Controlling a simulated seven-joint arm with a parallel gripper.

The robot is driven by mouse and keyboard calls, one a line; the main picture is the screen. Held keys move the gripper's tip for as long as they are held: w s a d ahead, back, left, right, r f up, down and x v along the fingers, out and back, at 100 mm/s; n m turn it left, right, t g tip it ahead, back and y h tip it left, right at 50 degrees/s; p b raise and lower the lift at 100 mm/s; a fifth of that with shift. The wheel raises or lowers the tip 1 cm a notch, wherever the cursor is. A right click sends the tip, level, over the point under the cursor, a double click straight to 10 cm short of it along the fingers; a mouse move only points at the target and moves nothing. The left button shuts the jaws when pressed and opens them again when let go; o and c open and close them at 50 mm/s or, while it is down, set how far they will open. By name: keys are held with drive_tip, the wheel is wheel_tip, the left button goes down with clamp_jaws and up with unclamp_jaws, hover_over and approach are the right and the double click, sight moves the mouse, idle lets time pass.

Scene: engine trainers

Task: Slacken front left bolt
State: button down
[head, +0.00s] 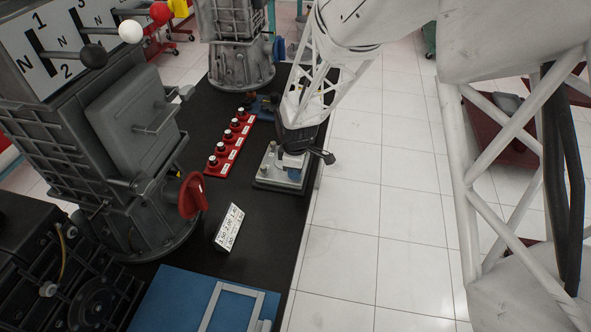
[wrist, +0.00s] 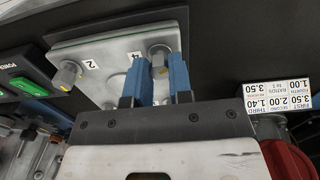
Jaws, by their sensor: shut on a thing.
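A light metal plate (head: 265,178) on a dark base sits near the right edge of the black bench; it also shows in the wrist view (wrist: 112,62). In the wrist view, one grey bolt (wrist: 158,58) stands beside the number 4, and another bolt (wrist: 67,74) beside the number 2. My gripper (wrist: 160,78) has its two blue fingers on either side of the bolt by the 4 and is shut on it. In the head view my gripper (head: 292,165) is over the plate and hides part of it. Other bolts (head: 262,169) show on the plate's left side.
A red strip with several black knobs (head: 231,143) lies left of the plate. A grey machine with a red handle (head: 192,195) stands further left. A white ratio card (head: 229,227) and a blue mat (head: 170,298) are nearer. Open floor lies right of the bench.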

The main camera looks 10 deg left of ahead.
drive_tip(key=c, duration=1)
unclamp_jaws()
drive_tip(key=shift+r, duration=0.15)
drive_tip(key=shift+r, duration=3.8)
drive_tip(key=shift+d, duration=0.1)
